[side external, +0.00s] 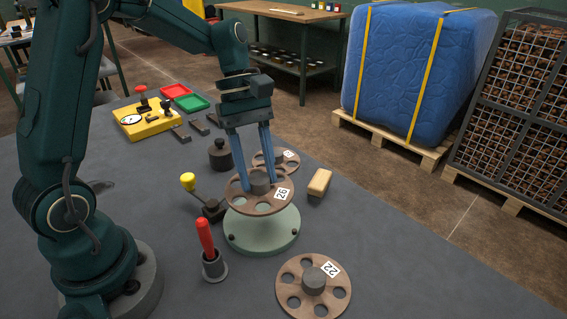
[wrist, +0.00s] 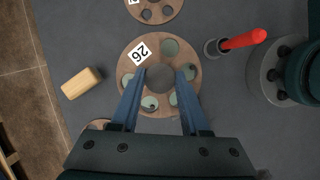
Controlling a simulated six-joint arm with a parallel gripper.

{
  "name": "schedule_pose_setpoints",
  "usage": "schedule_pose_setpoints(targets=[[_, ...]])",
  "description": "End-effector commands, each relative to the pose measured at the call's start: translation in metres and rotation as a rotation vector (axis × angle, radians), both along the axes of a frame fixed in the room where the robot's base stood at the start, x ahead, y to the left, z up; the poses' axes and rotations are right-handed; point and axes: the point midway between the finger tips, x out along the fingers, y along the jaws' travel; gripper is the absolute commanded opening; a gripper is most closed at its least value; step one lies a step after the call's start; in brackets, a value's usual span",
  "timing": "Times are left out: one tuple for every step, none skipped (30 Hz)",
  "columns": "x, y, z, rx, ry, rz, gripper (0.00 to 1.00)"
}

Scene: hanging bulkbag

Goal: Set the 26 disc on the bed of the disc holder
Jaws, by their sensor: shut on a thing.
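The brown 26 disc (side external: 240,200), with round holes and a grey hub, is roughly level over the pale green disc holder (side external: 262,236). My gripper (side external: 259,184) is shut on the disc's hub, one finger on each side. The disc hides the holder's bed, and I cannot tell whether it touches the bed or hangs just above. In the wrist view, the 26 disc (wrist: 130,62) is between my gripper's fingers (wrist: 160,77), and pale green shows through its holes.
The 22 disc (side external: 336,293) lies at front right; another disc (side external: 291,163) lies behind the holder. A red-handled tool in a cup (side external: 206,238), a yellow-knobbed lever (side external: 188,182) and a wooden block (side external: 320,182) stand close by. A dark weight (side external: 220,156) stands behind.

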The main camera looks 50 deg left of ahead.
Motion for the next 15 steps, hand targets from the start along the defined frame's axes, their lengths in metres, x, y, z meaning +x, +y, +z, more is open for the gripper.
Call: schedule_pose_setpoints(targets=[[0.0, 0.0, -0.002, -0.002, 0.001, 0.001, 0.0], [0.0, 0.0, -0.003, -0.002, 0.001, 0.001, 0.0], [0.0, 0.0, -0.006, -0.002, 0.001, 0.001, 0.0], [0.0, 0.0, -0.008, -0.002, 0.001, 0.002, 0.0], [0.0, 0.0, -0.01, -0.002, 0.002, 0.001, 0.0], [0.0, 0.0, -0.013, -0.001, 0.003, 0.002, 0.0], [0.0, -0.001, -0.015, -0.002, 0.003, 0.002, 0.0], [0.0, -0.001, -0.017, -0.002, 0.003, 0.002, 0.0], [0.0, 0.0, -0.02, -0.002, 0.002, 0.003, 0.0], [0.0, -0.001, -0.022, -0.001, 0.003, 0.002, 0.0], [0.0, -0.001, -0.025, -0.002, 0.003, 0.002, 0.0], [0.0, -0.001, -0.028, -0.002, 0.002, 0.003, 0.0], [0.0, -0.001, -0.03, -0.003, 0.002, 0.003, 0.0], [0.0, -0.001, -0.032, -0.002, 0.002, 0.003, 0.0], [0.0, -0.001, -0.035, -0.002, 0.002, 0.003, 0.0]])
